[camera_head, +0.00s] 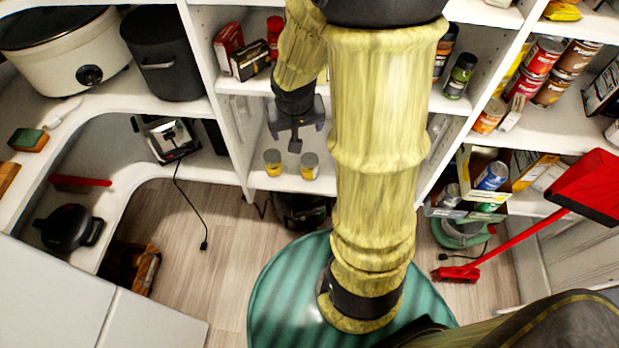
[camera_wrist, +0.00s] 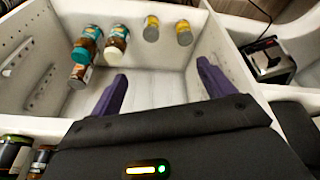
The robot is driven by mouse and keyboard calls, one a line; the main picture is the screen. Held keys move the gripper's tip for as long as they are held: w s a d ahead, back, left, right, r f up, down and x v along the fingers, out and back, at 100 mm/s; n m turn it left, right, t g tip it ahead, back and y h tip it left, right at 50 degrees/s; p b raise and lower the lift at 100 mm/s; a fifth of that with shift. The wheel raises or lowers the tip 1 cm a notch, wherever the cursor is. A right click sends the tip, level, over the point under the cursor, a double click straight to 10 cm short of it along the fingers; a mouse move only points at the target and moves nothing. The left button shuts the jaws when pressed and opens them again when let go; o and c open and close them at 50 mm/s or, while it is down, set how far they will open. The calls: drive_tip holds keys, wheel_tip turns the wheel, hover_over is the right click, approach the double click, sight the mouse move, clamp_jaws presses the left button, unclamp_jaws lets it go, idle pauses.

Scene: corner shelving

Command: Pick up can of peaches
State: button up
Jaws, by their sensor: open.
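Two small yellow cans with grey tops stand on a white shelf, the left yellow can (camera_head: 273,162) and the right yellow can (camera_head: 309,166). Their labels are too small to read, so I cannot tell which, if either, holds peaches. In the wrist view they show at the top, one yellow can (camera_wrist: 151,29) beside the other yellow can (camera_wrist: 184,33). My gripper (camera_head: 296,128) is at the front of this compartment, apart from both cans. In the wrist view my gripper (camera_wrist: 161,72) has its purple fingers wide apart with nothing between them.
Several jars (camera_wrist: 88,42) with teal labels stand in the same compartment, towards the left in the wrist view. White partition walls (camera_wrist: 232,58) enclose it. Red and brown cans (camera_head: 543,57) fill shelves at right. A red broom (camera_head: 457,273) leans there.

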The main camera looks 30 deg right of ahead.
sight(310, 160)
drive_tip(key=w+d+f+m+b, duration=0.1)
drive_tip(key=w+d+f+b, duration=0.2)
drive_tip(key=f+b, duration=0.4)
drive_tip(key=w+d+f+m+t+b, duration=0.1)
drive_tip(key=w+d+f+b, duration=0.2)
drive_tip(key=f+b, duration=0.4)
wheel_tip(310, 160, down, 5)
drive_tip(key=shift+r, duration=0.15)
drive_tip(key=shift+w, duration=0.1)
drive_tip(key=b+x, duration=0.6)
drive_tip(key=x, duration=0.6)
drive_tip(key=shift+d, duration=0.15)
drive_tip(key=b+x, duration=0.2)
drive_tip(key=x, duration=0.1)
drive_tip(key=b+x, duration=0.1)
drive_tip(key=x, duration=0.1)
drive_tip(key=shift+d, duration=0.35)
drive_tip(key=shift+c, duration=0.2)
